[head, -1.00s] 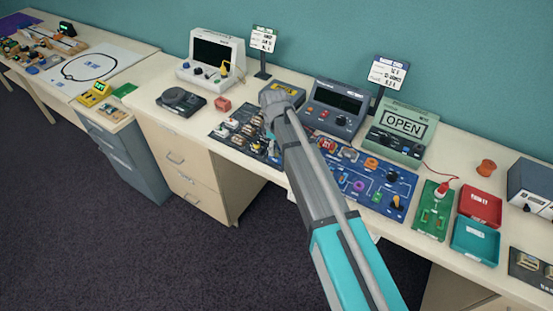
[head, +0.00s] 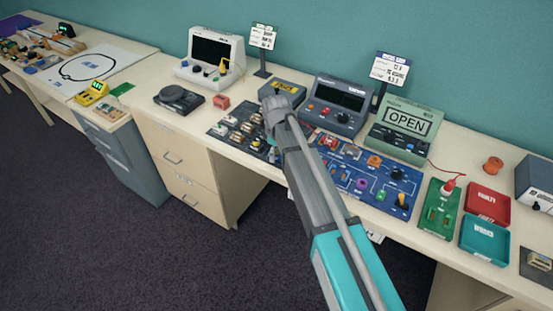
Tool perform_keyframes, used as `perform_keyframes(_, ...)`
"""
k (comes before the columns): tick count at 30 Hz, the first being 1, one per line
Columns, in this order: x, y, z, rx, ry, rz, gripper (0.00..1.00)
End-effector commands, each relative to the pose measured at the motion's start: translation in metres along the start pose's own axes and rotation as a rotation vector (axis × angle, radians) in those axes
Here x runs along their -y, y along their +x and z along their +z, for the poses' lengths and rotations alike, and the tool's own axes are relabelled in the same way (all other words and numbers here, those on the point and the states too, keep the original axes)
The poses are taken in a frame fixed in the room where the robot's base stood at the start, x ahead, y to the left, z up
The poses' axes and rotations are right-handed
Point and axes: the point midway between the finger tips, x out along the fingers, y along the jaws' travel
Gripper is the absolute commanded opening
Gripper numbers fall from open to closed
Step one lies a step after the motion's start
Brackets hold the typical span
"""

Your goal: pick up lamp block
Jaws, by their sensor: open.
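A dark tray (head: 217,132) with several small blocks (head: 236,124) lies on the bench, left of my arm. I cannot tell which of these is the lamp block; they are too small, and my arm covers the tray's right end.
A blue circuit board (head: 372,183) lies right of my arm. Behind stand a grey meter (head: 337,103) and a green unit reading OPEN (head: 405,127). Red (head: 487,203) and teal (head: 484,241) trays are farther right.

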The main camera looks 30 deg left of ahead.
Motion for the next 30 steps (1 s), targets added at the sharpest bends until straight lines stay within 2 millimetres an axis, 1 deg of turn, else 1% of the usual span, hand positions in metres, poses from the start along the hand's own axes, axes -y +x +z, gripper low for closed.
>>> perform_keyframes(1,0.0000,0.0056,0.0000,0.000,0.000,0.000,0.87)
perform_keyframes(5,0.0000,0.0084,0.0001,0.000,0.000,0.000,0.87)
perform_keyframes(23,0.0000,0.0080,0.0000,0.000,0.000,0.000,0.87)
perform_keyframes(24,0.0000,0.0080,0.0000,0.000,0.000,0.000,0.83)
perform_keyframes(26,0.0000,0.0080,0.0000,0.000,0.000,0.000,0.72)
perform_keyframes(30,0.0000,0.0080,0.0000,0.000,0.000,0.000,0.46)
